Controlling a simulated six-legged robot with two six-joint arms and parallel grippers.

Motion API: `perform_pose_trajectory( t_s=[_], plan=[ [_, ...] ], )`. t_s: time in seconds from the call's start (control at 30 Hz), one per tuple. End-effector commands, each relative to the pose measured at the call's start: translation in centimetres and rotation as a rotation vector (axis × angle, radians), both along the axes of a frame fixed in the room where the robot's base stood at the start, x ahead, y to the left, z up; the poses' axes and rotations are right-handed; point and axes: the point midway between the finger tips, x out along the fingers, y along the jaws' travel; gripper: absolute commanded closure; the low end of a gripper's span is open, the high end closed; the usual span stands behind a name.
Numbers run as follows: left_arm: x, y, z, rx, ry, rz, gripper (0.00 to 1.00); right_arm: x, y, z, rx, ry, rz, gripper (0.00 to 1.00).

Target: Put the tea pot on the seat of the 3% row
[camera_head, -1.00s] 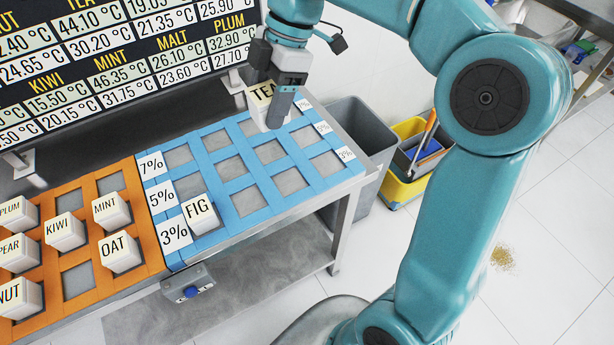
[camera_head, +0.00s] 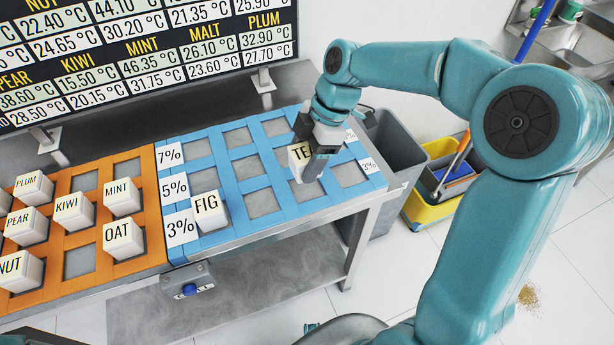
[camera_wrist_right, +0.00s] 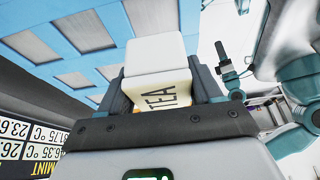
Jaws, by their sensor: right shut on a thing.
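The tea pot (camera_head: 300,157) is a white block-shaped pot with a TEA label. My right gripper (camera_head: 312,172) is shut on it, over the right part of the blue grid (camera_head: 234,186). The right wrist view shows the pot (camera_wrist_right: 155,75) upright between the two fingers. The fingers hide part of the pot in the head view, and I cannot tell whether its base touches the grid. The 3% row is the front row, between the left 3% label (camera_head: 181,227) and the right one (camera_head: 369,166). The FIG pot (camera_head: 208,211) stands in its leftmost seat.
The orange grid (camera_head: 155,245) at left holds several labelled white pots, including OAT (camera_head: 122,239) and MINT (camera_head: 121,196). A temperature board (camera_head: 150,55) stands behind. A grey bin (camera_head: 397,160) and a yellow bucket (camera_head: 425,212) stand right of the table.

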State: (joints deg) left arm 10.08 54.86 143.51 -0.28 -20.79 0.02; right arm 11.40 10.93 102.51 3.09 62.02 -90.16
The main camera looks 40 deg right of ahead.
Motion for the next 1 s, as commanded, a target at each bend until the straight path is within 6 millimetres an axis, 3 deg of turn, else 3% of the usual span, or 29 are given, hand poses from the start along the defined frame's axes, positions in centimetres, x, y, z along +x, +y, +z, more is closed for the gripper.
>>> perform_pose_trajectory(
  t_s=[0.43, 0.87, 0.9, 0.97, 1.0],
  plan=[
    [0.0, 0.0, -0.2, 0.000, 0.000, 0.000, 0.10, -0.1, -0.4, -5.8, 0.000, 0.001, -0.002, 0.80],
    [0.0, 0.0, -0.7, 0.000, 0.000, 0.000, 0.10, 0.0, -0.4, -6.6, -0.001, -0.002, -0.002, 0.80],
    [0.0, 0.0, -0.6, 0.000, 0.000, 0.000, 0.10, -0.1, -0.3, -6.4, 0.000, -0.001, -0.002, 0.26],
    [0.0, 0.0, -0.6, 0.000, 0.000, 0.000, 0.10, -0.1, -0.3, -6.4, 0.000, -0.001, -0.002, 0.10],
    [0.0, 0.0, -0.6, 0.000, 0.000, 0.000, 0.10, -0.1, -0.3, -6.4, 0.000, -0.001, -0.002, 0.10]
  ],
)
